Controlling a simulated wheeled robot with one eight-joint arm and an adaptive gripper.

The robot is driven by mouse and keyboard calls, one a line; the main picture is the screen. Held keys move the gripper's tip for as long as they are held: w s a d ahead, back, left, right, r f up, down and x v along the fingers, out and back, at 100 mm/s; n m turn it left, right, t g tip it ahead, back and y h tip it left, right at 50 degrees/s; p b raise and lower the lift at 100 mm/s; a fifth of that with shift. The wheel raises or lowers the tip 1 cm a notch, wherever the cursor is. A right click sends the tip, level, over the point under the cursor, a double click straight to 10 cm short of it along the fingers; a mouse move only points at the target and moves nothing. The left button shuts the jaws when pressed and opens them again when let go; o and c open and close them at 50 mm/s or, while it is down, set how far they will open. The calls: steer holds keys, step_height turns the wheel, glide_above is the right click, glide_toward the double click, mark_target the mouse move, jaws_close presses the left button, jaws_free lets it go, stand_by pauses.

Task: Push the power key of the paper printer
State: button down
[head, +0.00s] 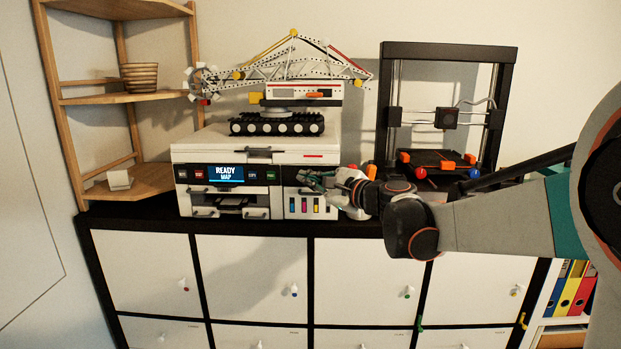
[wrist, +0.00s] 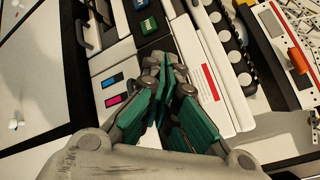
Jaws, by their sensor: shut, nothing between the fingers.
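The white paper printer (head: 255,150) stands on the cabinet, its dark front strip carrying a lit screen (head: 226,174) reading "READY MAP". My gripper (head: 306,179) is shut and empty at the right part of the printer front. In the wrist view my gripper (wrist: 165,72) points toward the dark strip, below a green key (wrist: 148,25); contact cannot be told.
A toy crane (head: 278,125) stands on top of the printer. A black-framed 3D printer (head: 448,48) with red and blue balls stands to the right. A wooden corner shelf (head: 120,98) is at the left. Ink windows (wrist: 115,99) sit beside my gripper.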

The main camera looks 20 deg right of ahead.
steer(key=s+a, duration=0.2)
steer(key=s, duration=0.4)
stand_by(0.3)
stand_by(0.6)
